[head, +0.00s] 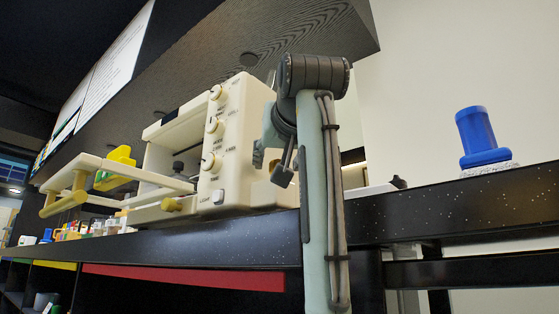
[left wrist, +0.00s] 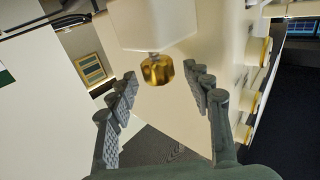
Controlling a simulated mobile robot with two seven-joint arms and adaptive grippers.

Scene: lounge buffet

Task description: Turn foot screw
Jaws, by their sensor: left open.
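The cream oven-like appliance (head: 232,150) with several knobs on its front stands on the black counter, its door folded open. In the left wrist view, the brass foot screw (left wrist: 157,69) sticks out from a cream block (left wrist: 152,26) on the appliance. My left gripper (left wrist: 160,76) is open, with one ridged finger on each side of the screw's line and visible gaps to it. In the head view, my left gripper (head: 272,165) is beside the appliance's right side, partly hidden by my own arm. My right gripper is not in view.
The black counter (head: 450,208) runs across the view, with a blue object (head: 480,138) on a pale base at right. A yellow-green item (head: 117,165) shows behind the open door (head: 72,192). Small coloured items stand further left. A dark wood-grain panel (head: 310,30) hangs above.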

